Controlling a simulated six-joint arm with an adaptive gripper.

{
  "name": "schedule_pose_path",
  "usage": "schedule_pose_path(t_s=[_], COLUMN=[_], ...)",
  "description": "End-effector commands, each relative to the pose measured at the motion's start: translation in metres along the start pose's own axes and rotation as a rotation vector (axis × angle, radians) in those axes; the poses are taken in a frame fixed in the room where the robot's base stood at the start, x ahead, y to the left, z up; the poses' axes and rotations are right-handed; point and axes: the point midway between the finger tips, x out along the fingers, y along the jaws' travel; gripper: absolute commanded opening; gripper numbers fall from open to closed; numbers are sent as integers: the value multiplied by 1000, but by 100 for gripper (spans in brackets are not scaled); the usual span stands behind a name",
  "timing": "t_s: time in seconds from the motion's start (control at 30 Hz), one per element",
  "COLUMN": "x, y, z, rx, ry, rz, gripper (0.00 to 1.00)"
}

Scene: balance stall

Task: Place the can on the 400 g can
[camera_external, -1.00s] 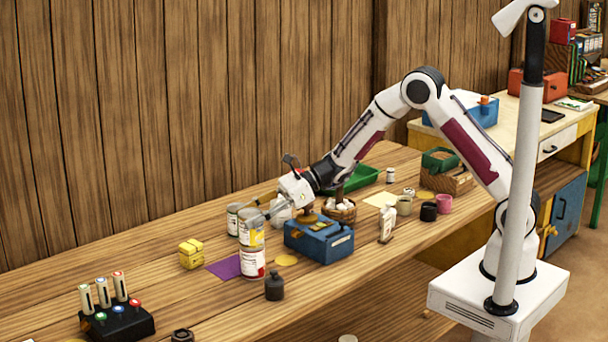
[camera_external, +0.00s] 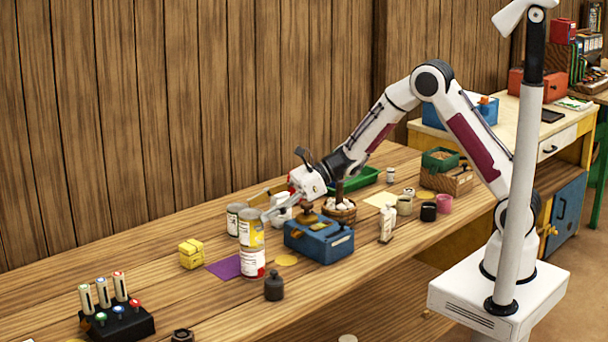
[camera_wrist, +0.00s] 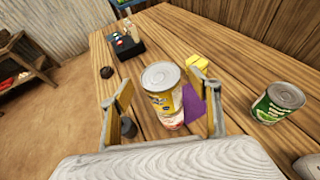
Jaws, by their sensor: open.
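A can with a yellow and white label (camera_external: 251,229) stands upright on top of a can with a red and white label (camera_external: 252,264). The two look roughly aligned in the external view. In the wrist view, the yellow-label can (camera_wrist: 163,88) shows between my fingers, with the lower can (camera_wrist: 172,121) partly hidden below it. My gripper (camera_external: 258,208) is open near the top of the stack, its fingers pointing toward it from the right. In the wrist view, the fingers (camera_wrist: 161,100) are spread on either side and look clear of the can. No weight marking is readable.
A green-label can (camera_wrist: 278,103) stands apart behind the stack. A purple sheet (camera_external: 225,267), a yellow block (camera_external: 191,254), a dark weight (camera_external: 274,287) and a blue scale-like box (camera_external: 320,241) surround the stack.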

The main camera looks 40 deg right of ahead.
Motion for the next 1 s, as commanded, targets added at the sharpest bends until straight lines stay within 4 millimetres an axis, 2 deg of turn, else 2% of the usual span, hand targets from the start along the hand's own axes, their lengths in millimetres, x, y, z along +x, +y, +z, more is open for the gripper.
schedule_pose_path(t_s=[0.3,0.5,0.7,1.0], x=[-50,-72,-82,-84], y=[-1,-1,0,0], z=[1,0,0,0], rx=[-1,0,0,0], ry=[-1,-1,0,0], rz=[-3,-2,-1,0], gripper=[62,62,62,62])
